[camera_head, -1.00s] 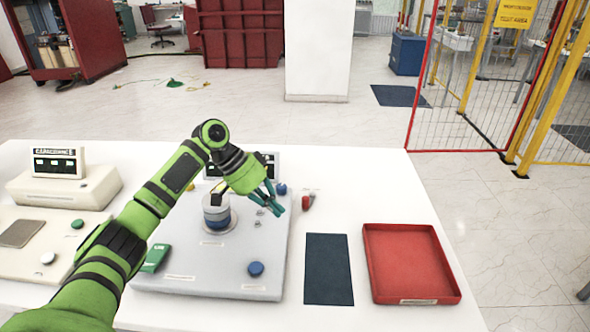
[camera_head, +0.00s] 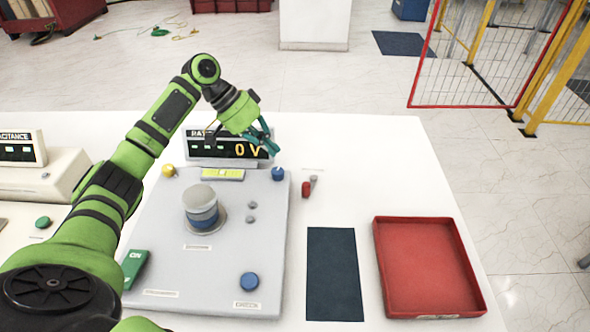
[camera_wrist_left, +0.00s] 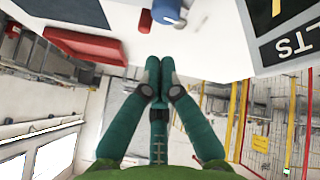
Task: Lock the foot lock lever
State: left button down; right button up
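A small lever with a red grip (camera_head: 306,189) stands on the white table, right of the grey test unit (camera_head: 165,265). Its red part also shows at the top of the left wrist view (camera_wrist_left: 144,21). No label naming it as the foot lock lever is readable. My left gripper (camera_head: 266,142) is above the back right of the unit, in front of its display, up and left of the lever and apart from it. In the left wrist view its teal fingertips (camera_wrist_left: 160,78) are together with nothing between them. My right gripper is out of view.
A dark mat (camera_head: 334,275) and a red tray (camera_head: 482,303) lie to the right. The table's back right is clear.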

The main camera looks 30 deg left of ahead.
pick_arm(q)
jog(key=shift+w+d+f, duration=0.1)
jog(key=shift+d+f, duration=0.1)
jog(key=shift+f, duration=0.1)
jog(key=p, duration=0.3)
send_near(310, 181)
jog(key=d+f, duration=0.1)
jog(key=s+d+f, duration=0.1)
jog(key=d+f, duration=0.1)
jog(key=shift+s+f, duration=0.1)
jog(key=shift+s, duration=0.05)
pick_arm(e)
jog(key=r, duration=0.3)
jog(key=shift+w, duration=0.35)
pick_arm(q)
jog(key=shift+d, duration=0.25)
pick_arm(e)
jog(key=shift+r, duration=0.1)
